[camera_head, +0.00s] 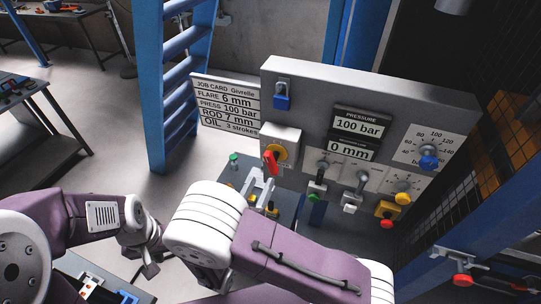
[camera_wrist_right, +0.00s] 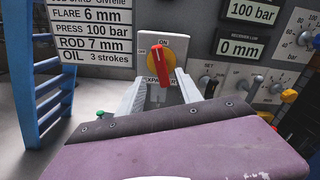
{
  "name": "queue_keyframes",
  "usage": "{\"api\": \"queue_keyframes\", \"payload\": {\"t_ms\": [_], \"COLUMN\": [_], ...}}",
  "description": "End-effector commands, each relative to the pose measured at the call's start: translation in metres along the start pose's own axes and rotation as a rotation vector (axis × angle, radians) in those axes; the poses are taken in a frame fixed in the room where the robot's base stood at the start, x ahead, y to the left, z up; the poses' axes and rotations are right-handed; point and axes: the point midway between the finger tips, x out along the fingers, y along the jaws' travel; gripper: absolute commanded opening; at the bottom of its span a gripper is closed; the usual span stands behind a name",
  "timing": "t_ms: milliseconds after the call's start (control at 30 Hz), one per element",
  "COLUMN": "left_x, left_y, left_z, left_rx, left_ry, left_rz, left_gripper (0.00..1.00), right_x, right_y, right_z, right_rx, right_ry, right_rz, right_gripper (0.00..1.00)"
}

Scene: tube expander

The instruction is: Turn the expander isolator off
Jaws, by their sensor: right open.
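The expander isolator is a red handle (camera_wrist_right: 163,61) on a yellow disc, mounted on a pale plate with ON above and OFF at the left. The handle stands roughly upright, its upper end near ON. In the head view the isolator (camera_head: 272,160) is at the panel's lower left. My right gripper (camera_head: 260,190) is just below and in front of it. Its two pale fingers (camera_wrist_right: 158,93) are spread apart with nothing between them, and no contact with the handle shows. My left gripper (camera_head: 147,262) hangs low at the left, away from the panel; its opening is unclear.
The grey panel (camera_head: 310,82) also carries a blue padlock-like piece (camera_head: 282,102), pressure displays (camera_head: 358,125), levers and a blue knob (camera_head: 428,162). A job card (camera_head: 226,103) is at its left. Blue ladder-like frame (camera_head: 152,90) stands left. Mesh fencing is right.

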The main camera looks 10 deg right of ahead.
Motion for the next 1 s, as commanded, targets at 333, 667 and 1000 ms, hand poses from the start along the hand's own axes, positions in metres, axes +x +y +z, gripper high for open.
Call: {"api": "queue_keyframes", "payload": {"t_ms": [333,667,1000], "left_x": [-0.022,-0.038,-0.037], "left_y": [0.001,0.001,0.001], "left_z": [-0.002,-0.004,-0.004], "left_rx": [0.000,0.000,0.000], "left_ry": [0.000,0.000,0.000], "left_rz": [0.000,0.000,0.000], "left_gripper": [0.36,0.36,0.36], "right_x": [0.045,0.090,0.091], "right_y": [-0.004,-0.002,-0.001], "right_z": [0.003,0.000,-0.002], "right_rx": [-0.001,0.002,0.003], "right_ry": [0.004,0.003,0.003], "right_rz": [-0.009,-0.004,-0.003], "right_gripper": [0.42,0.42,0.17]}}
